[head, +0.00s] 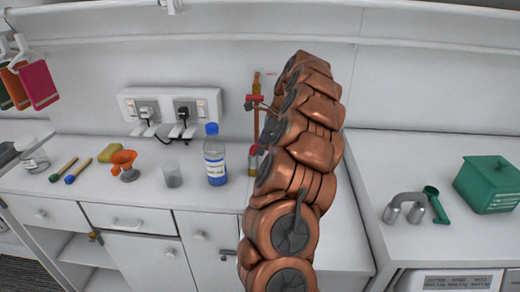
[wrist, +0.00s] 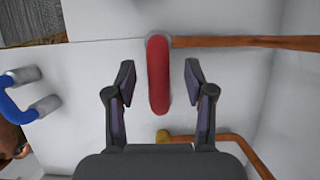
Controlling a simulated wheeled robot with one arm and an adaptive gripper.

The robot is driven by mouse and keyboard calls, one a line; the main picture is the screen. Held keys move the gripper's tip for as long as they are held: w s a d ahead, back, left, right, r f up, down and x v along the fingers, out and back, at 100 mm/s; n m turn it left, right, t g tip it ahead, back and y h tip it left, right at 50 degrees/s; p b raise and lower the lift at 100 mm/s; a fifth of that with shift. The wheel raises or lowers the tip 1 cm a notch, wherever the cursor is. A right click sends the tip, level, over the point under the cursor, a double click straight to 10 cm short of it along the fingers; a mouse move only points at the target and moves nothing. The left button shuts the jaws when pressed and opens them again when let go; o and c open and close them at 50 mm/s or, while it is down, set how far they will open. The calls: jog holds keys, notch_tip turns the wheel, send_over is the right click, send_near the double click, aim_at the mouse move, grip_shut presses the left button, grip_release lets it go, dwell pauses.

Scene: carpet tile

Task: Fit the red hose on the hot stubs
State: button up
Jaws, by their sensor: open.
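In the wrist view, the red hose (wrist: 159,80) lies between my open fingers, with a gap on each side. A grey collar (wrist: 157,42) shows at its upper end, beside the end of a copper pipe (wrist: 240,42). A second copper pipe (wrist: 215,138) has a brass-coloured end (wrist: 165,138) just below the hose's lower end; a small gap shows between them. I cannot tell whether the collar is seated on the upper pipe. My gripper (wrist: 160,85) is open and holds nothing. In the head view my arm hides most of this area.
A blue hose (wrist: 22,104) with grey ends lies at left in the wrist view. A green box (head: 488,184) stands on the right counter.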

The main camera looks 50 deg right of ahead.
jog(key=shift+v, duration=4.85)
jog(key=shift+s, duration=0.1)
jog(key=s+a+r+n+g, duration=0.15)
jog(key=a+n, duration=0.65)
jog(key=a, duration=0.9)
jog(key=a+r+n+g, duration=0.15)
jog(key=a+n, duration=0.65)
jog(key=a, duration=0.9)
jog(key=s+a+f+n+g+h, duration=0.1)
jog(key=s+a+f+n, duration=0.4)
jog(key=s+a+n, duration=0.5)
jog(key=s+f+n+h, duration=0.1)
jog(key=s+f, duration=0.2)
jog(key=s, duration=0.4)
jog(key=s+f+n+g, duration=0.1)
jog(key=s+f, duration=0.3)
jog(key=s, duration=0.4)
jog(key=shift+s+d+f+h, duration=0.25)
jog(key=shift+s+f+h, duration=0.05)
jog(key=shift+s+h, duration=0.1)
